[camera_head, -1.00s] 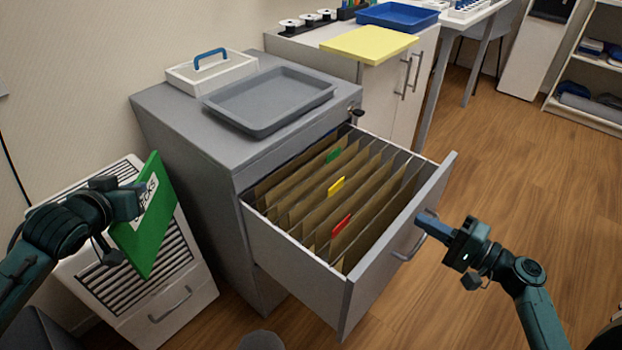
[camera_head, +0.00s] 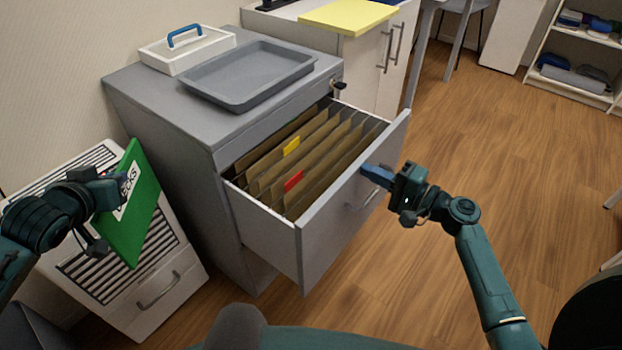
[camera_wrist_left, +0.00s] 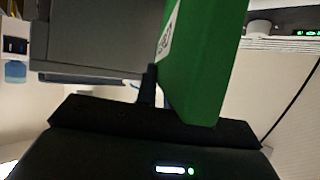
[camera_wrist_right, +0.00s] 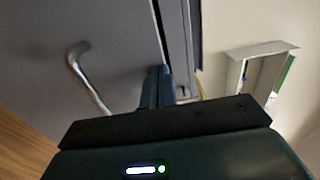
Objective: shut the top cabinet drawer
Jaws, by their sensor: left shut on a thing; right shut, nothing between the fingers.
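The top cabinet drawer (camera_head: 335,222) is partly open and holds several brown folders with a yellow and a red tab. Its front has a bar handle (camera_head: 366,196). The grey cabinet (camera_head: 160,130) stands against the wall. My right gripper (camera_head: 372,172) is shut and empty, its fingertips at the outer face of the drawer front, above the handle. In the right wrist view the fingers (camera_wrist_right: 157,88) are close together at the drawer front, beside the handle (camera_wrist_right: 85,75). My left gripper (camera_head: 112,188) is shut on a green folder (camera_head: 137,210) labelled "CHECKS"; it also shows in the left wrist view (camera_wrist_left: 208,70).
A grey tray (camera_head: 250,78) and a white box with a blue handle (camera_head: 188,48) sit on the cabinet. A white slatted unit (camera_head: 155,275) stands left of it. A yellow board (camera_head: 348,15) lies on the counter behind.

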